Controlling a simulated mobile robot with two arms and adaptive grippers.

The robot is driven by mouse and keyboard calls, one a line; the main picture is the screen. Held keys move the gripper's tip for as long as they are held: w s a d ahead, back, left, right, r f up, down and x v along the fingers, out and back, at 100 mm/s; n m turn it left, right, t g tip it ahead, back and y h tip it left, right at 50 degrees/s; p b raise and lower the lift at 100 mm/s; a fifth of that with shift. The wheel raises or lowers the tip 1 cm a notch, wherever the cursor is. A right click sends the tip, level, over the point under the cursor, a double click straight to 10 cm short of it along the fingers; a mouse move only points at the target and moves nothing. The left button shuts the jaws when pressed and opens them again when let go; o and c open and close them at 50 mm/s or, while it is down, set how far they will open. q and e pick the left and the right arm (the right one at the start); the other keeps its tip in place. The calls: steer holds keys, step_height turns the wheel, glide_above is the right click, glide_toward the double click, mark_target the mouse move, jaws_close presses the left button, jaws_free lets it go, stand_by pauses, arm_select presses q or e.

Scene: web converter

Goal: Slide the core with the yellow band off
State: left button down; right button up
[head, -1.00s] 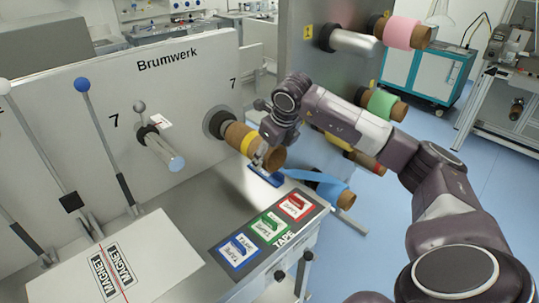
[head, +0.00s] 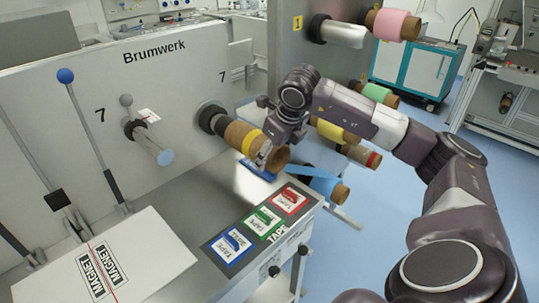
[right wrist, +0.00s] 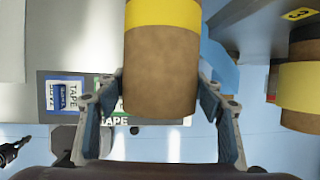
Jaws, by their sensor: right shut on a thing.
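The brown core (head: 236,133) with the yellow band sits around the black shaft (head: 210,119) on the right side of the machine panel. A stretch of black shaft shows between the panel's flange and the core's inner end. My right gripper (head: 263,158) is shut on the core's outer end. In the right wrist view the core (right wrist: 161,65) runs down between the two fingers of the gripper (right wrist: 160,100), its yellow band (right wrist: 162,13) beyond the fingertips. How far the shaft reaches inside the core is hidden. My left gripper is out of view.
A rack at the right holds several cores, with pink (head: 395,24), green and yellow bands. A blue-wrapped core (head: 325,186) is close by my gripper. Below lies a ledge with blue, green and red tape labels (head: 262,220). A second shaft (head: 150,143) stands left.

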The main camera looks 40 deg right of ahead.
steer(key=shift+s, duration=0.25)
